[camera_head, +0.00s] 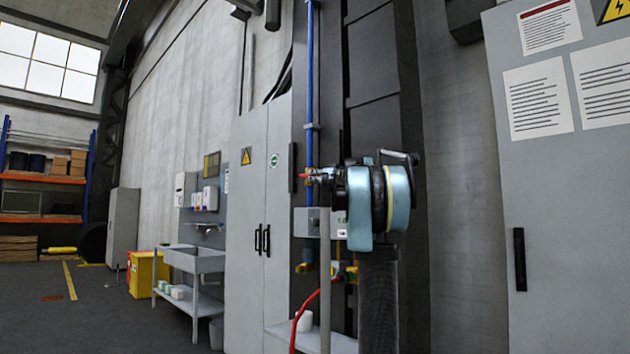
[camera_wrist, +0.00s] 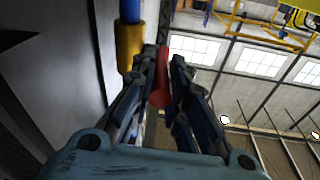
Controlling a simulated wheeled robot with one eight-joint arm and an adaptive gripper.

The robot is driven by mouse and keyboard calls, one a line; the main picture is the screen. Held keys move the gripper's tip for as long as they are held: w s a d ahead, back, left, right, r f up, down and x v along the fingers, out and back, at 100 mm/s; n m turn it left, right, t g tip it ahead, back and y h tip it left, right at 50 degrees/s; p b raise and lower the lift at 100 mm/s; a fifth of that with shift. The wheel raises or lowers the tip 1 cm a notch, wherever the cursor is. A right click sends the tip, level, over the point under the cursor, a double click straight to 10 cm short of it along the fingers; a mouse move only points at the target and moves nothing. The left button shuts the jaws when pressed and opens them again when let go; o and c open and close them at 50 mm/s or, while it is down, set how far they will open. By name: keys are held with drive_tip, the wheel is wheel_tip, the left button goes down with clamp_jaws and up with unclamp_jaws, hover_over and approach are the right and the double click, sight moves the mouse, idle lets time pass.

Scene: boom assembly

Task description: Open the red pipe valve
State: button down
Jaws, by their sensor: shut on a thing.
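The red valve handle (camera_wrist: 160,88) shows in the wrist view between the two fingers of my gripper (camera_wrist: 162,62). The fingers are shut on it. In the head view my gripper (camera_head: 316,176) reaches left to the valve, and a small red part of the handle (camera_head: 303,176) shows at its tips. A blue pipe (camera_head: 309,80) runs vertically just above this spot. In the wrist view the blue pipe (camera_wrist: 130,10) ends in a brass fitting (camera_wrist: 130,45) left of the fingers. The valve body is mostly hidden by my gripper.
A grey box (camera_head: 308,222) and brass fittings sit lower on the pipe, with a red hose (camera_head: 310,312) below. Grey cabinets stand left (camera_head: 262,210) and right (camera_head: 560,220) of my arm. A sink table (camera_head: 192,262) and yellow bin (camera_head: 146,272) stand farther left. The floor at far left is open.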

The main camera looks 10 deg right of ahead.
drive_tip(key=shift+f, duration=0.1)
drive_tip(key=c, duration=1.5)
unclamp_jaws()
drive_tip(key=shift+d, duration=0.15)
drive_tip(key=shift+c, duration=0.2)
drive_tip(key=v, duration=1.1)
drive_tip(key=shift+s+f, duration=0.2)
drive_tip(key=shift+s, duration=0.1)
drive_tip(key=shift+d, duration=0.15)
drive_tip(key=shift+c, duration=0.2)
